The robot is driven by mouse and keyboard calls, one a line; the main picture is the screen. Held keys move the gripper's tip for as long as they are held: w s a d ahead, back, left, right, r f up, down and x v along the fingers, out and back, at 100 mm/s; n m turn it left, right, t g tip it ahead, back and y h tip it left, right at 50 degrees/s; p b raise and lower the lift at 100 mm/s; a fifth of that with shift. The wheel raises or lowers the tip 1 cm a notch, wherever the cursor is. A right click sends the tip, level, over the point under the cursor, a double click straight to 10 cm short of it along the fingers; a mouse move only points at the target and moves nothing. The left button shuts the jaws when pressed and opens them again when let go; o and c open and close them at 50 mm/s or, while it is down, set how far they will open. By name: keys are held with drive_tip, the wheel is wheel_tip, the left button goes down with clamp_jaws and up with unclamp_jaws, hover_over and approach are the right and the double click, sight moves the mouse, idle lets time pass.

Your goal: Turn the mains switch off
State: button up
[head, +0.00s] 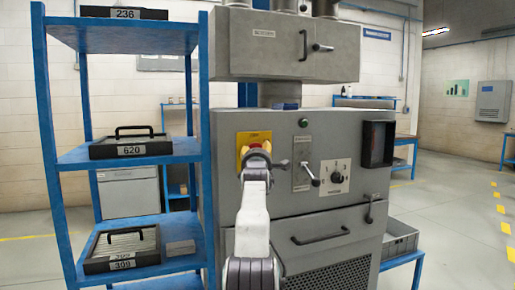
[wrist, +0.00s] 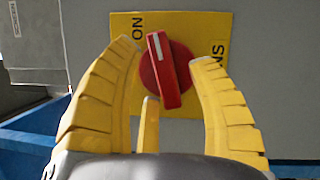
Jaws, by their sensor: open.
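The mains switch is a red rotary knob (wrist: 168,75) on a yellow plate (wrist: 185,24). Its bar handle leans slightly, and its white line is at the upper end in the wrist view, close to the sideways word ON. Part of another word, "NS", shows at the plate's right. My gripper (wrist: 166,58) is open, with yellow fingers on both sides of the knob and a third finger below it. I cannot tell whether any finger touches the knob. In the head view my gripper (head: 257,156) is in front of the yellow plate (head: 243,138) and hides most of the knob.
The grey machine cabinet (head: 300,215) carries a lever (head: 310,174), a black rotary knob (head: 337,177) and a green button (head: 303,123) right of the plate. A blue shelf rack (head: 62,163) with numbered cases stands close on the left. Open floor (head: 455,220) lies to the right.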

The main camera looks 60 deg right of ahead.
drive_tip(key=shift+w+d, duration=0.15)
drive_tip(key=shift+d, duration=0.1)
drive_tip(key=shift+c, duration=0.2)
clamp_jaws()
idle(0.5)
